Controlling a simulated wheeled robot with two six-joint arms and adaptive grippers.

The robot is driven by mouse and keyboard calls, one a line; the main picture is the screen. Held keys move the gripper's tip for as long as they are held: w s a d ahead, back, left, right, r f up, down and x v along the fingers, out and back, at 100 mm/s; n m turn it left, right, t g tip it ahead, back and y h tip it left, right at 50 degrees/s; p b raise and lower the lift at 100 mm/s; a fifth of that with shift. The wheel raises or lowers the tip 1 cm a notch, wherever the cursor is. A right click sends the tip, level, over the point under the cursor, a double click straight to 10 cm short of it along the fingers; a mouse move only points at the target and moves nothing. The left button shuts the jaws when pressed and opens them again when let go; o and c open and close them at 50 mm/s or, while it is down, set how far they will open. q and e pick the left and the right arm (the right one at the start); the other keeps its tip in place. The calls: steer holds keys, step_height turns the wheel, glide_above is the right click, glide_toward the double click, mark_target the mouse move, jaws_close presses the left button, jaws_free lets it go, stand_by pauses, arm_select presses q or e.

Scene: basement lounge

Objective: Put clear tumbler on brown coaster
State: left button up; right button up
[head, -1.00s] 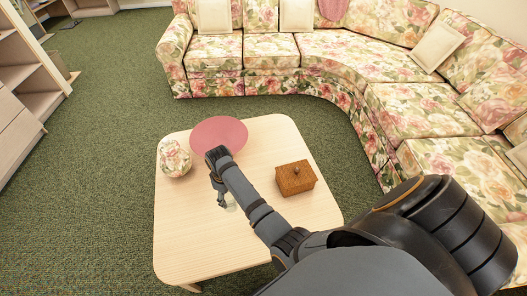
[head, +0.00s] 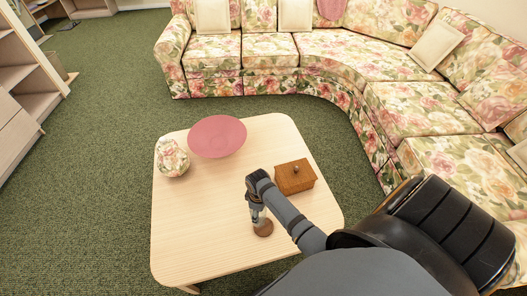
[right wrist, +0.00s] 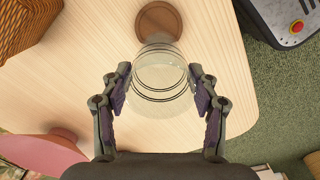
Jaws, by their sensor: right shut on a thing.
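The clear tumbler (right wrist: 160,78) is between the two fingers of my right gripper (right wrist: 160,92), which is shut on it. In the head view the right gripper (head: 255,204) points down over the table, and the tumbler shows faintly below it (head: 258,217). The brown coaster (head: 263,229) is a round disc lying on the table, just below the tumbler in the head view. In the right wrist view the coaster (right wrist: 158,19) lies beyond the tumbler, whose edge partly covers it. Contact between tumbler and coaster cannot be told. My left gripper is not in view.
The table's left front is clear. A floral sofa (head: 390,110) stands behind.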

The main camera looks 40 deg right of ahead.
steer(key=shift+s+d+f, duration=0.35)
steer(key=shift+f, duration=0.25)
steer(key=shift+s+d+f, duration=0.35)
steer(key=shift+f, duration=0.2)
steer(key=shift+w+a+f+b, duration=0.15)
steer(key=shift+f+b, duration=0.4)
steer(key=shift+f, duration=0.8)
steer(key=o, duration=1.7)
steer(key=shift+f, duration=0.1)
step_height(320, 180, up, 12)
steer(key=p, duration=0.3)
steer(key=shift+r, duration=0.2)
